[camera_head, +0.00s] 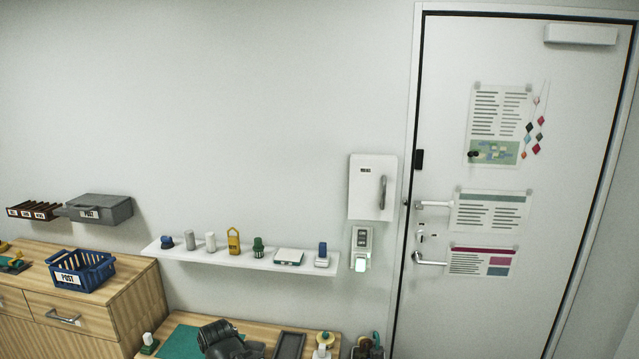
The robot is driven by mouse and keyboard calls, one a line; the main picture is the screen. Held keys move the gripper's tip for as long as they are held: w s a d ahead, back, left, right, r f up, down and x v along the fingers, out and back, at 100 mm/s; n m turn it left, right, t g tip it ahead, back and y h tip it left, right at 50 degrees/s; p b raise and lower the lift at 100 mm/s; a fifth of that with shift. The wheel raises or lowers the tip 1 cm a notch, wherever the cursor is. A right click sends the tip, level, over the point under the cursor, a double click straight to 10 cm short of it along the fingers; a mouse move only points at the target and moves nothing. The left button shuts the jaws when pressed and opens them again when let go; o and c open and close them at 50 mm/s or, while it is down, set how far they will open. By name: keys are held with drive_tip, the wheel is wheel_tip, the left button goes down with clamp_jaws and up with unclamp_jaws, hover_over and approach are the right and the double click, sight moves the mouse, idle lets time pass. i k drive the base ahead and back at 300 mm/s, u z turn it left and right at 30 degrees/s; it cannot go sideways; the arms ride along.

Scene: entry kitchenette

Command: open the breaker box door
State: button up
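The breaker box (364,204) is a white box on the wall, left of the entry door. A small dark label is at the top of its front, and a grey vertical handle (383,192) is on the right side. Its door looks shut, flat against the box. A dark grey part that looks like the end of my arm, with my gripper (228,342), shows at the bottom edge, over the desk. It is well below and left of the box, apart from it. Its fingers cannot be made out clearly.
A white shelf (225,257) with several small stamps runs left of the box. A small labelled wall unit (361,239) hangs just below the box. The entry door (560,130) with lever handles is at right. A desk (175,325) with items stands below.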

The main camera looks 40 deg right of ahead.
sight(373, 182)
drive_tip(key=u, duration=0.05)
drive_tip(key=i, duration=1.35)
drive_tip(key=z, duration=0.35)
